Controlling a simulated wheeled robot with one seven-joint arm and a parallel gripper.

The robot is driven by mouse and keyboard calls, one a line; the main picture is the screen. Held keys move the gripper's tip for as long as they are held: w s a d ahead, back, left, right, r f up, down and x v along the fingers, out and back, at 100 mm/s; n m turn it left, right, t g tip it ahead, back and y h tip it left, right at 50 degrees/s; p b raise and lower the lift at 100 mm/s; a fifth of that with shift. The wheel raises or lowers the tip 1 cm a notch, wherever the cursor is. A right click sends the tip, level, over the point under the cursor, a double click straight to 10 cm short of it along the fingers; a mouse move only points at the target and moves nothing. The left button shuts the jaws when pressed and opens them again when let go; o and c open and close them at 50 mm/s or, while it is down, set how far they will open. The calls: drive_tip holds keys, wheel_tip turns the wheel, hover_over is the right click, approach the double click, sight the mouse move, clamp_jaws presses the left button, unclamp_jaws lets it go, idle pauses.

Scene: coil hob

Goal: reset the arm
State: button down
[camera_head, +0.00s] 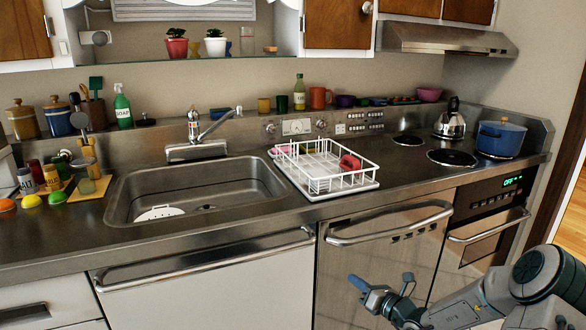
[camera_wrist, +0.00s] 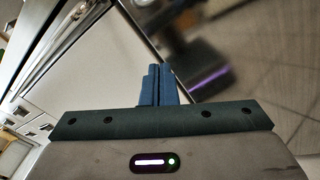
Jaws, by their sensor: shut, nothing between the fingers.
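My gripper (camera_head: 357,285) shows at the lower right in the head view, in front of the cabinet doors and below the counter edge. Its blue fingers point to the left. In the wrist view my gripper (camera_wrist: 158,82) is shut, with the two blue fingers together and nothing between them. The grey arm reaches in from the lower right corner in the head view.
The counter has a sink (camera_head: 200,190), a white dish rack (camera_head: 325,165) with a red item, and coil burners (camera_head: 452,157). A kettle (camera_head: 450,122) and a blue pot (camera_head: 500,138) stand at the right. An oven (camera_head: 490,222) is below. Cabinet handles (camera_head: 390,227) stick out near my gripper.

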drive_tip(key=s+a+r+n+g+p, duration=0.6)
drive_tip(key=s+a+r+n+g, duration=0.75)
drive_tip(key=n, duration=0.55)
drive_tip(key=s+d+r+n+t+h+p, duration=0.1)
drive_tip(key=s+d+r+n+h+p, duration=0.2)
drive_tip(key=s+r+n, duration=0.5)
drive_tip(key=s+d+r+n+t+h+p, duration=0.1)
drive_tip(key=s+d+r+n+h+p, duration=0.3)
drive_tip(key=s, duration=0.7)
wheel_tip(320, 180, up, 4)
drive_tip(key=n+h+p, duration=0.1)
drive_tip(key=n+h, duration=0.1)
drive_tip(key=n, duration=0.1)
drive_tip(key=shift+s+d+n+h, duration=0.3)
drive_tip(key=shift+s+n+h, duration=0.05)
drive_tip(key=shift+n+h, duration=0.05)
